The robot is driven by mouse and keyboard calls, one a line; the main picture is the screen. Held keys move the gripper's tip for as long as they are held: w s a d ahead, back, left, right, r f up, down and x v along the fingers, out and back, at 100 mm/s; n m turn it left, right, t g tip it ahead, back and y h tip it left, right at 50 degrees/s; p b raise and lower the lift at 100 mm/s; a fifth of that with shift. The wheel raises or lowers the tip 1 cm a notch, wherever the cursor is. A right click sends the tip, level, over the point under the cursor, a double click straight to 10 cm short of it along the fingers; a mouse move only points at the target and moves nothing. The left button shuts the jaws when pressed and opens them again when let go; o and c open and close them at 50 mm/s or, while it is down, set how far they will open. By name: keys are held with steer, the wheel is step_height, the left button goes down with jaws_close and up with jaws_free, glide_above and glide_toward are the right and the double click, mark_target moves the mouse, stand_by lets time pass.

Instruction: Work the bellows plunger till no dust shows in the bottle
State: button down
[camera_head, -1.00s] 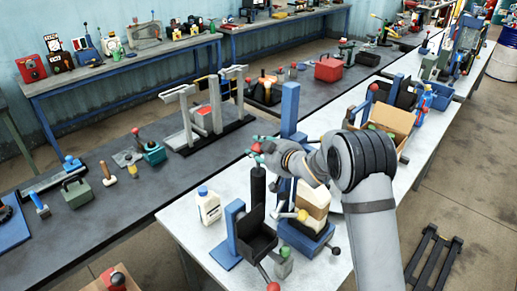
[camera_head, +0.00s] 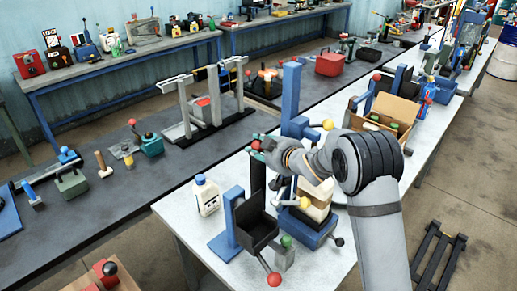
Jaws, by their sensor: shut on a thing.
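My gripper (camera_head: 258,148) is at the top of an upright black post (camera_head: 257,178), which looks like the bellows plunger. The fingers look closed around its top end, partly hidden by my wrist. The post rises behind a black open tray (camera_head: 256,232) on a blue stand (camera_head: 231,222). A white bottle with a blue cap (camera_head: 206,196) stands to the left on the light bench. A cream container (camera_head: 315,198) sits in a blue base (camera_head: 312,232) to the right, partly behind my arm. I cannot tell which is the task's bottle, or see any dust.
A red-knobbed lever (camera_head: 273,278) and a small grey block with a green knob (camera_head: 284,253) are near the bench's front edge. A blue column (camera_head: 291,95) stands just behind my gripper. An open cardboard box (camera_head: 393,113) stands beyond my arm.

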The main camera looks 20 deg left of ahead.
steer(key=shift+s+f, duration=0.1)
steer(key=shift+f, duration=0.2)
steer(key=c, duration=1.4)
jaws_free()
steer(key=shift+a, duration=0.1)
steer(key=shift+o, duration=0.9)
